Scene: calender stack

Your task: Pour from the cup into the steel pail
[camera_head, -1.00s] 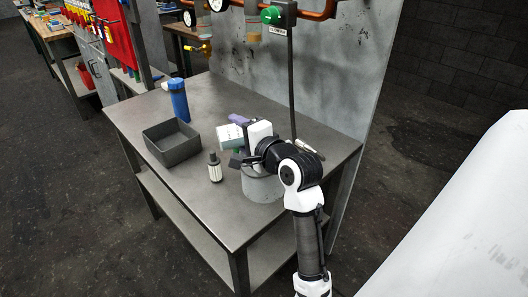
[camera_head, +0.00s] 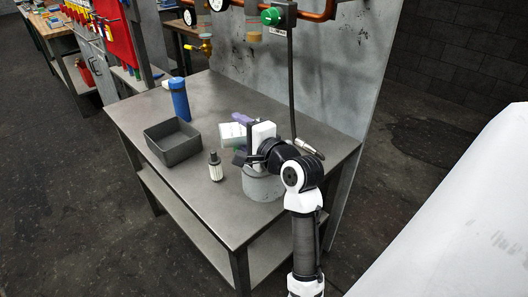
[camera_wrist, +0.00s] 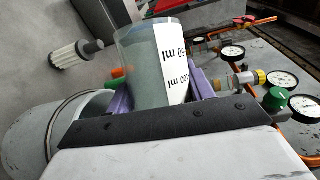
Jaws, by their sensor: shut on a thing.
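My gripper (camera_head: 238,139) is shut on a translucent cup (camera_wrist: 145,68) with a white ml scale. In the wrist view its purple finger pads press on both sides of the cup, and grey-green contents show through the wall. In the head view the cup (camera_head: 230,131) shows just left of the gripper body, partly hidden. The steel pail (camera_head: 262,187) stands on the bench below my wrist, its upper part covered by it. The pail (camera_wrist: 27,137) is at the left of the wrist view, with its wire handle. I cannot tell the cup's exact tilt.
A white filter cartridge with a dark cap (camera_head: 215,168) stands just left of the pail. A grey open bin (camera_head: 187,155) and a blue bottle (camera_head: 180,102) stand farther left. Pipes, gauges (camera_wrist: 283,80) and a hanging hose line the back panel. The front-left bench is bare.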

